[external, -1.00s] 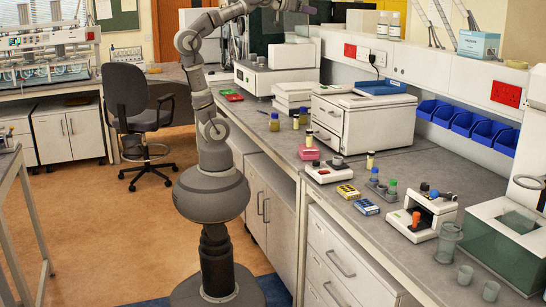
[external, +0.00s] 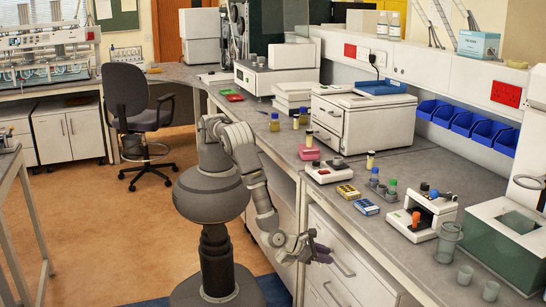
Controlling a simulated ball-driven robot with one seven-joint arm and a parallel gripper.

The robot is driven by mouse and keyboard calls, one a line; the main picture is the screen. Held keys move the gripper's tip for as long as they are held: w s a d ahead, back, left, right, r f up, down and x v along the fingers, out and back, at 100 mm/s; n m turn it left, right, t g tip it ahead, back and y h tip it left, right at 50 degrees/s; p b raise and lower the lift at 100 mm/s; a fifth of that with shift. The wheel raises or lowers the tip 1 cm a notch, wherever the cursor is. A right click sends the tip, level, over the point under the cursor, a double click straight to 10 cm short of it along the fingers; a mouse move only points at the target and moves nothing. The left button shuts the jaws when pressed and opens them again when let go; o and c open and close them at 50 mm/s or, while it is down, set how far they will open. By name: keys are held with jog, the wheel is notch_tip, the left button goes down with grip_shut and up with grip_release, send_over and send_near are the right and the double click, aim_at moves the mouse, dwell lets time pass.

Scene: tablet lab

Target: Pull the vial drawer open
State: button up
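White bench drawers stand at the lower right, under the grey worktop. The upper drawer (external: 368,283) has a grey bar handle (external: 341,264) and looks shut. A second drawer (external: 318,283) below it also has a bar handle and looks shut. Which one is the vial drawer, I cannot tell. My gripper (external: 322,248) is low in front of the upper drawer, just left of its handle. Its fingers look spread apart, with nothing seen between them. The gripper hides part of the drawer front; contact with the handle cannot be made out.
An office chair (external: 128,92) stands far left; open floor lies between.

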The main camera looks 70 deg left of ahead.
jog(key=w+a+f+m+t+h, duration=0.1)
jog(key=a+f+m+t+h, duration=0.25)
jog(key=a+f+m, duration=1.05)
jog(key=w+d+r+m+h+b, duration=0.1)
jog(key=w+d+r+m+b, duration=0.1)
jog(key=w+d, duration=0.4)
jog(key=shift+w+r+m+g, duration=0.3)
jog(key=shift+w+m+g, duration=0.2)
jog(key=shift+w, duration=0.1)
grip_shut()
